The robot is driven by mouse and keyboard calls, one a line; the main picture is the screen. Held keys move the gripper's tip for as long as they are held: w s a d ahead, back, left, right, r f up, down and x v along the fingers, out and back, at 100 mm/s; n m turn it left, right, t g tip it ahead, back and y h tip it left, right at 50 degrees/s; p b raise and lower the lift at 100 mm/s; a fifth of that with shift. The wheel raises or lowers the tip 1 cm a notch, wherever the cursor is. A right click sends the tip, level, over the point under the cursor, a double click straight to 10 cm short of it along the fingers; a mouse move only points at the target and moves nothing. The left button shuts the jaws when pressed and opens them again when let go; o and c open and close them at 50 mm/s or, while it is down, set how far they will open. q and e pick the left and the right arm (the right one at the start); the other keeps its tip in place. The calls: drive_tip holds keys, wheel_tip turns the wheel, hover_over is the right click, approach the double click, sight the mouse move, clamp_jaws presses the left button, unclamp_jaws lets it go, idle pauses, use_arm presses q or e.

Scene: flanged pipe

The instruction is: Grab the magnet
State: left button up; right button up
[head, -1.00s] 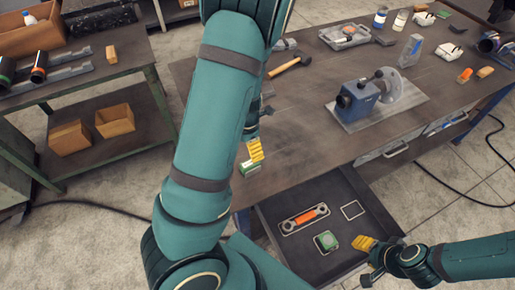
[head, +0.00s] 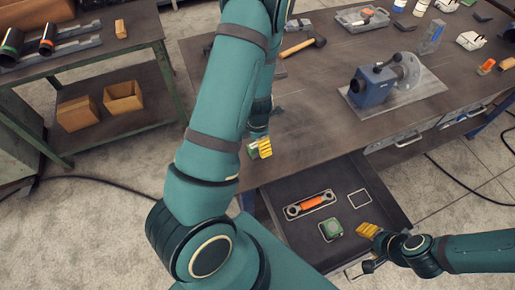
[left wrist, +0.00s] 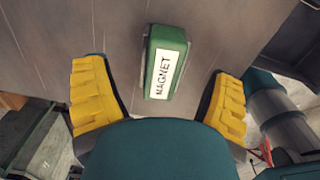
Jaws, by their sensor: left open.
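The magnet (left wrist: 165,62) is a green block with a white "MAGNET" label. It lies on the workbench near its front edge. In the head view the magnet (head: 252,151) is a small green patch beside the yellow fingers of my left gripper (head: 263,148), partly hidden by them. In the left wrist view my left gripper (left wrist: 160,74) is open, with one yellow finger on each side of the magnet and a gap to both. My right gripper (head: 367,231) is over the right side of the open drawer; its finger opening is unclear.
The open drawer (head: 385,190) holds an orange-handled wrench (head: 313,203), a green item (head: 332,229) and an empty outlined slot (head: 359,198). A blue machine (head: 373,86) and a hammer (head: 305,45) are farther back on the bench. Bench surface right of the left gripper is clear.

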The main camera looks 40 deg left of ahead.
use_arm(q)
wheel_tip(320, 180, down, 4)
drive_tip(key=shift+s+b, duration=0.1)
drive_tip(key=shift+b, duration=0.25)
drive_tip(key=c, duration=1.4)
drive_tip(key=shift+r, duration=0.1)
